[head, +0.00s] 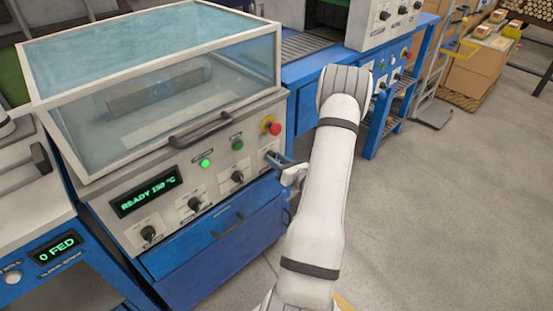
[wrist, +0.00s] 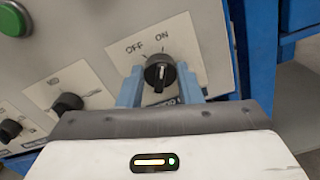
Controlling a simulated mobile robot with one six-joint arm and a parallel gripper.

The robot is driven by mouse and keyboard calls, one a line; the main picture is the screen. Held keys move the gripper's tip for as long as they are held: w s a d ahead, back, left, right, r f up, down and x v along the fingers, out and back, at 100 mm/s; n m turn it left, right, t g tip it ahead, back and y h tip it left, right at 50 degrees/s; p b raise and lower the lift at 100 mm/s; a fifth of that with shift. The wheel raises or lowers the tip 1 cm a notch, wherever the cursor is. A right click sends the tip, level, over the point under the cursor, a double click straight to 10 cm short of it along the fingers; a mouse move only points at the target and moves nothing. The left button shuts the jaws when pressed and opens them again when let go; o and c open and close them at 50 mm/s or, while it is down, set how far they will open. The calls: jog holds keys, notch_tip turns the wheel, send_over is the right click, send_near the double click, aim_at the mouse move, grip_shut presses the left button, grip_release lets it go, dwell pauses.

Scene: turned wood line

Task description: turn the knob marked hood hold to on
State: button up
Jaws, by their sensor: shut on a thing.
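The black rotary knob (wrist: 160,72) sits on a pale plate marked OFF at the left and ON at the right, in the wrist view. Lettering below the knob is mostly covered by my gripper, so I cannot read its name in full. My gripper (wrist: 160,84) has its two blue fingers on either side of this knob and is shut on it. The knob's white mark is small, and I cannot tell for sure which word it points to. In the head view my gripper (head: 281,160) reaches the right end of the machine's front panel, hiding most of the knob.
Several similar knobs (head: 195,204) run along the panel to the left. A green button (head: 238,144), a lit green lamp (head: 205,162) and a red stop button (head: 272,126) sit above. A display (head: 147,192) reads READY 150 °C. A clear hood (head: 185,95) with a handle covers the top. Open floor lies right.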

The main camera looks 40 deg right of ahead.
jog(key=shift+a, duration=0.1)
jog(key=o, duration=1)
jog(key=shift+s, duration=0.1)
jog(key=s, duration=0.7)
jog(key=shift+s+d, duration=0.3)
jog(key=shift+d, duration=0.05)
